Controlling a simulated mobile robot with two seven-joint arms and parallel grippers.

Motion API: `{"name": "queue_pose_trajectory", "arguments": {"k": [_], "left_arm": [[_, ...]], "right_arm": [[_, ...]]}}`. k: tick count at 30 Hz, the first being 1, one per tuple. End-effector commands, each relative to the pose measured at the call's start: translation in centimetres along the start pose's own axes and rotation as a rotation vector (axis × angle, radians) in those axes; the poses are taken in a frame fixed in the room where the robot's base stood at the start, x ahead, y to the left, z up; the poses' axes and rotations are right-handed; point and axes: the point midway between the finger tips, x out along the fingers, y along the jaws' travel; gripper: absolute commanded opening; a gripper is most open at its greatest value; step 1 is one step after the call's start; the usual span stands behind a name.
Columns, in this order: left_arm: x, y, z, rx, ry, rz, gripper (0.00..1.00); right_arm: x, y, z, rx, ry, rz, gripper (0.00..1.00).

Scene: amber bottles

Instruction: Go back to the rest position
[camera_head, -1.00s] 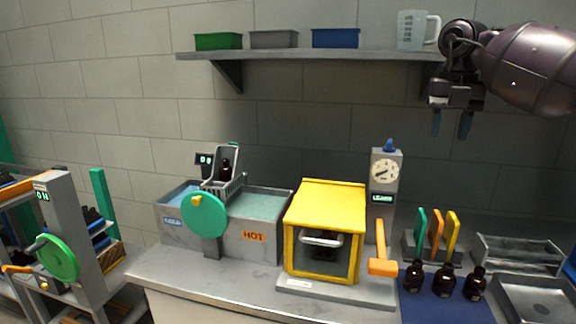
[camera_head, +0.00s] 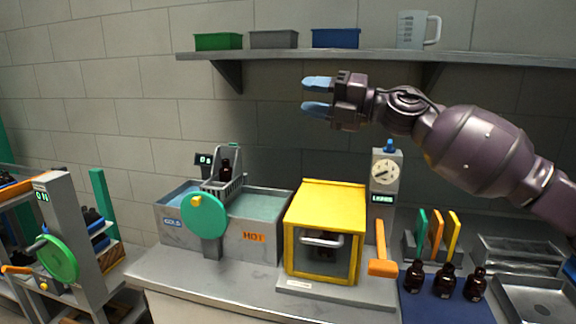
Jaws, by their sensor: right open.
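My right gripper (camera_head: 317,96) is in the upper middle, raised in front of the wall and just below the shelf. Its two blue fingertips point left and are apart with nothing between them. My right arm comes in from the right edge. My left gripper is not in view. Amber bottles (camera_head: 444,282) stand in a row on a blue mat (camera_head: 440,310) at the lower right. Another dark bottle (camera_head: 225,170) sits in a grey rack above the bath with the green wheel. A dark shape shows behind the yellow box's window.
The grey shelf (camera_head: 270,54) holds green, grey and blue bins and a clear jug (camera_head: 412,30). Below stand the COLD and HOT baths (camera_head: 250,232), the yellow box (camera_head: 326,195), a dial post (camera_head: 385,172) and an orange lever (camera_head: 382,267). A shelf rack (camera_head: 75,230) is at left.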

Motion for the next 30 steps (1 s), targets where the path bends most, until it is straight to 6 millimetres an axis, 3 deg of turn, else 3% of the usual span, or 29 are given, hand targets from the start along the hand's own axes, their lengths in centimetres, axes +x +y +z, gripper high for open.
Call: {"name": "queue_pose_trajectory", "arguments": {"k": [8, 17, 23, 30], "left_arm": [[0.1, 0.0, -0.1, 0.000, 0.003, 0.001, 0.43], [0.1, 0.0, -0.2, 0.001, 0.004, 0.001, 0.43], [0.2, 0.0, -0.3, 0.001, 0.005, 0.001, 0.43], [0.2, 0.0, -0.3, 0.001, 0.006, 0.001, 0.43]], "right_arm": [[-1.8, -6.5, -1.8, 0.338, -0.282, 0.224, 0.43], [-7.0, -15.9, -4.5, 0.714, -0.587, 0.301, 0.43], [-11.5, -22.6, -7.9, 0.957, -0.775, 0.307, 0.43], [-17.3, -29.9, -13.8, 1.230, -0.980, 0.307, 0.43]]}}
